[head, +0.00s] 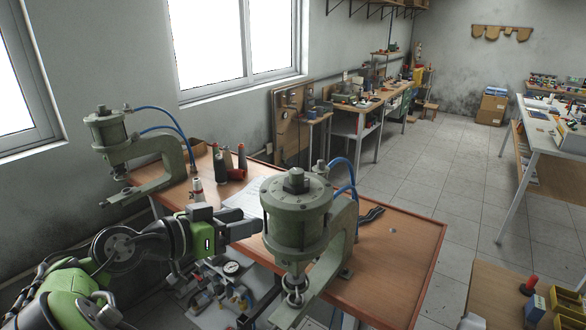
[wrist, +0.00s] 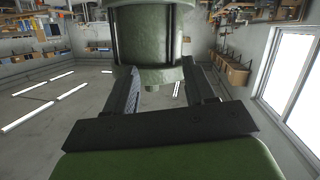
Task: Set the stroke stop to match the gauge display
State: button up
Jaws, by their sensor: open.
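My gripper (head: 240,226) is just left of the press cylinder, open and empty. In the wrist view, the open fingers (wrist: 162,78) point toward the green cylinder (wrist: 150,38); whether they touch it cannot be told. Which part is the stroke stop is unclear.
A second green press (head: 125,150) stands at the far left. Dark cylinders (head: 219,168), a small red-topped bottle (head: 197,188) and paper (head: 243,197) lie between the presses. Pliers (head: 371,214) lie right of the near press. The bench's right part (head: 400,255) is mostly clear. Blue hoses rise behind both presses.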

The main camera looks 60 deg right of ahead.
aim_at(291, 175)
jog(key=a+r+m+g+h, duration=0.2)
jog(key=a+r+m, duration=0.1)
jog(key=r, duration=0.3)
jog(key=x, duration=1)
jog(key=b+x, duration=0.1)
jog(key=x, duration=0.4)
jog(key=shift+d+r, duration=0.35)
jog(key=shift+d, duration=0.1)
jog(key=shift+w, duration=0.1)
jog(key=shift+a, duration=0.1)
jog(key=shift+c, duration=0.4)
jog(key=c, duration=0.8)
jog(key=shift+h, duration=0.3)
jog(key=shift+c, duration=0.2)
